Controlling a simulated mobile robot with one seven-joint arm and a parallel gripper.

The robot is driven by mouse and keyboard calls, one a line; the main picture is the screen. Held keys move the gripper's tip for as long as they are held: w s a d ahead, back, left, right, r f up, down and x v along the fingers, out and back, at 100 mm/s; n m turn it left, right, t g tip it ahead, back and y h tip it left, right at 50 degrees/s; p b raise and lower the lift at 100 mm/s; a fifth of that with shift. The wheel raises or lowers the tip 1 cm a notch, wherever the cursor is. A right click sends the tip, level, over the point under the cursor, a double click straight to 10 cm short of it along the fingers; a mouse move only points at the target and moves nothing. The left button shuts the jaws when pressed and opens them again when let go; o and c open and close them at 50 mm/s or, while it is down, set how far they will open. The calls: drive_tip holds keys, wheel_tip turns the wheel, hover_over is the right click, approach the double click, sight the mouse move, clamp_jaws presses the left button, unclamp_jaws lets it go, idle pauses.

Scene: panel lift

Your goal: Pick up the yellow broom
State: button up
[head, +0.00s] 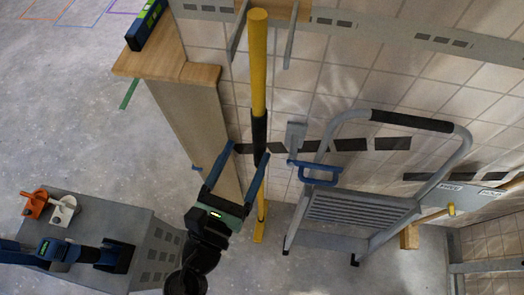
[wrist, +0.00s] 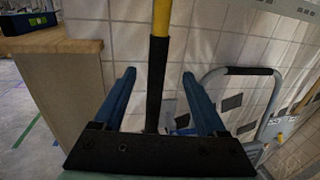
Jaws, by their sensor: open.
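The yellow broom (head: 258,70) hangs or stands upright against the tiled wall, its top between two grey prongs. It has a thick yellow upper handle, a black section, then a thinner yellow length down to near the floor. My gripper (head: 246,152) is open, its two blue fingers pointing at the broom's black section. In the wrist view, my gripper (wrist: 159,75) shows the black part of the broom (wrist: 157,85) between its fingers, apart from both. Whether the shaft lies within the jaws' depth or beyond the tips, I cannot tell.
A wooden-topped counter (head: 201,75) with a dark blue and green case (head: 145,27) stands just left. A grey step ladder (head: 365,208) is close on the right. A grey cabinet (head: 105,225) stands lower left. Bare floor (head: 70,120) lies at left.

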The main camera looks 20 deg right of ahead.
sight(265, 110)
drive_tip(key=p+x, duration=0.2)
drive_tip(key=x, duration=0.9)
drive_tip(key=shift+w+d+f, duration=0.1)
drive_tip(key=shift+w+d, duration=0.05)
drive_tip(key=shift+w, duration=0.2)
clamp_jaws()
